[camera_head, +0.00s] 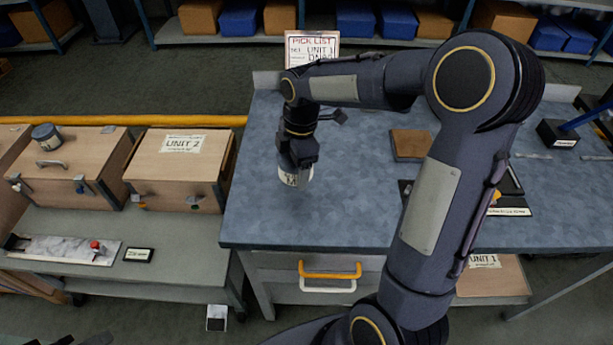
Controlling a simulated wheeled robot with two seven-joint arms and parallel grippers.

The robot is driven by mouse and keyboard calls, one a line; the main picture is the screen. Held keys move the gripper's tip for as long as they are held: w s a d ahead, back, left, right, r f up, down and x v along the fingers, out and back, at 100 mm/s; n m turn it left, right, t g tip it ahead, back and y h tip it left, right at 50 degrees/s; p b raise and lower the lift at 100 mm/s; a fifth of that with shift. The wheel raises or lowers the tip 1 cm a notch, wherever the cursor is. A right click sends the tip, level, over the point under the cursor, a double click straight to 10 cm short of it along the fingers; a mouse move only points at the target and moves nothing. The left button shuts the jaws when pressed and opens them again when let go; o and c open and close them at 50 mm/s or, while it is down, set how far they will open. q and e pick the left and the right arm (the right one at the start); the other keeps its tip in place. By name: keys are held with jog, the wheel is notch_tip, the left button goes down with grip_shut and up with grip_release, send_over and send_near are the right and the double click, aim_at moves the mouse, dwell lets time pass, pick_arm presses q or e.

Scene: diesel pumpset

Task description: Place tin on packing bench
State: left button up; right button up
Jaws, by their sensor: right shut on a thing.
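My right gripper (297,160) points down over the left part of the blue-grey packing bench (330,218). It is shut on a small tin (294,179) with a pale label. The gripper hides the tin's top. I cannot tell whether the tin's bottom touches the bench top or hangs just above it. My left gripper is not in view.
A pick list sign (311,46) stands at the bench's back edge. A brown block (411,145) lies on the bench to the right. Left are wooden crates, one marked Unit 2 (178,172), and another tin (46,136) on a crate. The bench's front left is clear.

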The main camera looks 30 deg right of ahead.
jog(key=d+f, duration=0.2)
jog(key=f, duration=0.1)
jog(key=shift+d+f, duration=0.1)
jog(key=shift+d, duration=0.2)
jog(key=shift+d+f, duration=0.2)
jog(key=shift+f, duration=1.5)
jog(key=shift+f, duration=0.1)
jog(key=shift+f, duration=0.15)
jog(key=o, duration=1.3)
jog(key=shift+s, duration=0.1)
